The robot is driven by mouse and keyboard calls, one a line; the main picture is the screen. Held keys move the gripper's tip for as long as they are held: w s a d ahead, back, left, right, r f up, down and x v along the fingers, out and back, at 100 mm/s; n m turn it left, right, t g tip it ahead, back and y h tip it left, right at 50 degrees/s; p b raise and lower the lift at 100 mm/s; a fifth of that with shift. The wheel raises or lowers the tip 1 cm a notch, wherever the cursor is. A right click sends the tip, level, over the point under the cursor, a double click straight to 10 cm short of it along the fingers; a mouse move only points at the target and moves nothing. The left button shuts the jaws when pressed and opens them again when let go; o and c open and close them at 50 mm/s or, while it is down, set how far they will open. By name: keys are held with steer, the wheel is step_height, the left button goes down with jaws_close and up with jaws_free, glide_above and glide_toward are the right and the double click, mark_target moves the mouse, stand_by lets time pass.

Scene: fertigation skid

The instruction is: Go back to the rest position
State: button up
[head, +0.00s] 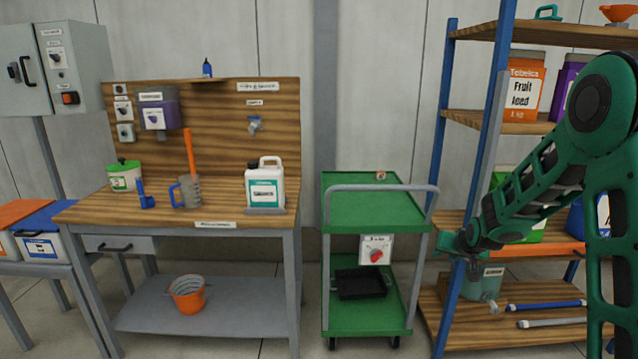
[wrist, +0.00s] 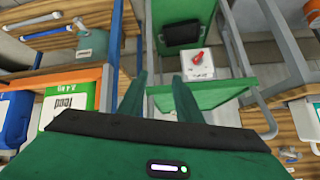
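My gripper (head: 448,245) is at the right of the head view, beside the green cart and in front of the blue shelf upright. My arm reaches to it from the right edge. In the wrist view, the two green fingers stand apart with nothing between them (wrist: 160,84). The green cart (head: 372,200) shows beyond the fingers in the wrist view (wrist: 210,97), along with its switch box with a red knob (head: 376,250).
The shelf rack (head: 500,115) stands close behind my arm. A black tray (head: 360,283) lies on the cart's lower deck. Floor shows between bench and cart.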

steer(key=s+d+r+m+g, duration=0.1)
steer(key=s+d+r+g, duration=0.15)
steer(key=s, duration=0.95)
steer(key=s+d+r+g+h, duration=0.15)
steer(key=s+r, duration=0.25)
steer(key=s, duration=0.8)
steer(key=s+d+r+m+g+y, duration=0.1)
steer(key=s+d+r+g, duration=0.15)
steer(key=s, duration=0.95)
steer(key=s+a+m+g+y, duration=0.1)
steer(key=s+a+g, duration=0.1)
steer(key=s, duration=1.2)
steer(key=shift+a+r+g, duration=0.25)
steer(key=shift+a+g, duration=0.1)
steer(key=shift+a, duration=0.4)
steer(key=shift+w+f, duration=0.25)
steer(key=shift+w, duration=0.4)
